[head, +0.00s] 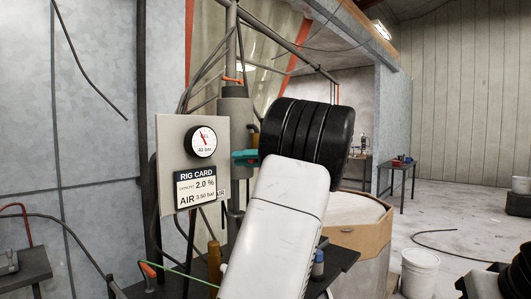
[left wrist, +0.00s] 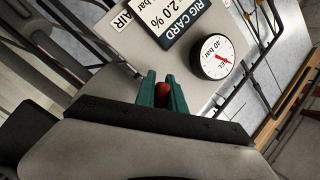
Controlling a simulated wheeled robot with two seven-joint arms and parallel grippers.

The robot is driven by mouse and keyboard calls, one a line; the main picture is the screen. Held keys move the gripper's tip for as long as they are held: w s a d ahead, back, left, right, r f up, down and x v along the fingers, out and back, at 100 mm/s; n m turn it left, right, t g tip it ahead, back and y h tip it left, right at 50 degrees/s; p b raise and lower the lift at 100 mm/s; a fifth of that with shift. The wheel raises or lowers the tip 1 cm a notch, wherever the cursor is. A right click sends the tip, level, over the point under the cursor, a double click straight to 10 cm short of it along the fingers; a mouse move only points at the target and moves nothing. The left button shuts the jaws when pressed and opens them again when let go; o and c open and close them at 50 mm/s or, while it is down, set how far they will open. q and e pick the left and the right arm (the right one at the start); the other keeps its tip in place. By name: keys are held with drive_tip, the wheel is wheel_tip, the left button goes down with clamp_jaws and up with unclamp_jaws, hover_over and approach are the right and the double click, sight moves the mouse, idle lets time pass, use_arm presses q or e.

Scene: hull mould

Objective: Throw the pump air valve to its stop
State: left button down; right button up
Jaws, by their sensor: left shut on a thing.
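My left gripper (head: 244,157), with teal fingers, reaches in beside the right edge of the grey gauge panel (head: 168,138). In the left wrist view its fingers (left wrist: 162,92) are shut on a red knob (left wrist: 162,88), which I take to be the air valve's handle. The valve body and the handle's angle are hidden behind the fingers and wrist. A small AIR label (head: 222,193) is at the panel's right edge. The round dial gauge (head: 201,141) has a red needle; it also shows in the left wrist view (left wrist: 214,57). My right gripper is not seen.
A rig card (head: 195,188) on the panel reads 2.0 % and AIR 3.50 bar. A grey post with hoses (head: 234,110) stands just behind. A dark shelf (head: 338,262) with small fittings is below. A large drum (head: 358,228) and white bucket (head: 419,272) are to the right.

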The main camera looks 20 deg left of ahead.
use_arm(q)
drive_tip(key=w+d+f+n+t+h, duration=0.2)
drive_tip(key=w+f+n+t+h, duration=0.1)
drive_tip(key=w+n, duration=0.4)
drive_tip(key=shift+d+f+n+t+h, duration=0.3)
drive_tip(key=shift+f+n+h, duration=0.3)
drive_tip(key=shift+f+n, duration=0.25)
drive_tip(key=c, duration=1.4)
unclamp_jaws()
